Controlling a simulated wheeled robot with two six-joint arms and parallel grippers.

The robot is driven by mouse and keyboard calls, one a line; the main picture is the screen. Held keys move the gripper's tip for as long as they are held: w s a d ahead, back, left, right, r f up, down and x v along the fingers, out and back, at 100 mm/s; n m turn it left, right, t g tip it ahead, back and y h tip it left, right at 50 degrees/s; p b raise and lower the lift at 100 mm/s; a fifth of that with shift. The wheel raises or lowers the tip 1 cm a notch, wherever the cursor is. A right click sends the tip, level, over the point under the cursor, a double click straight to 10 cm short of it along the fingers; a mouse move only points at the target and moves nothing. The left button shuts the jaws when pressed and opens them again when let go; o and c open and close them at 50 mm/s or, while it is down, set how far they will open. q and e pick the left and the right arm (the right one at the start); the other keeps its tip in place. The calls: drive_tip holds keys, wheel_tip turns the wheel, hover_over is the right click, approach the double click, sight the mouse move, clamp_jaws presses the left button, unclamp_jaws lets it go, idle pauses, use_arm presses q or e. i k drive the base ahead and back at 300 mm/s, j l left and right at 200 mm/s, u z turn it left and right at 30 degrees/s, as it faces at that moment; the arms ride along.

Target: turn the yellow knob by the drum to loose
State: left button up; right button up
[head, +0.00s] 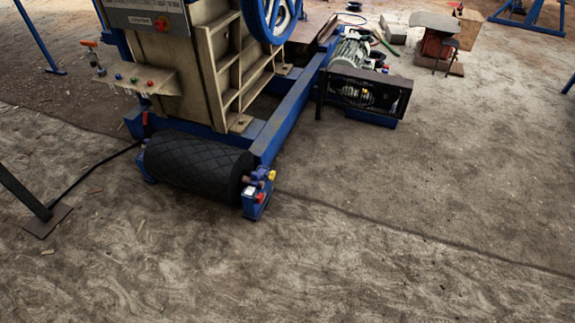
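The yellow knob (271,175) is small and sits at the right end of the black drum (200,168), on top of a small blue bracket (257,198). A red part (260,196) shows on the bracket just below the knob. The drum lies low at the front of the jaw crusher and has a crosshatched surface. The knob is too small here to tell which setting it is at. Neither of my grippers is in the head view.
The beige crusher body (205,60) on a blue frame (290,112) stands behind the drum. A caged motor (365,92) is farther right. A black cable (95,175) and a dark post foot (47,222) lie left. The ground in front and right is clear.

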sight(272, 175)
drive_tip(key=i+l+u, duration=0.1)
drive_tip(key=i+l, duration=0.5)
drive_tip(key=i+l+u, duration=0.15)
drive_tip(key=l, duration=0.35)
drive_tip(key=i+l+u, duration=0.1)
drive_tip(key=i+l, duration=0.3)
drive_tip(key=i+l+u, duration=0.1)
drive_tip(key=i+l, duration=0.15)
drive_tip(key=l, duration=0.2)
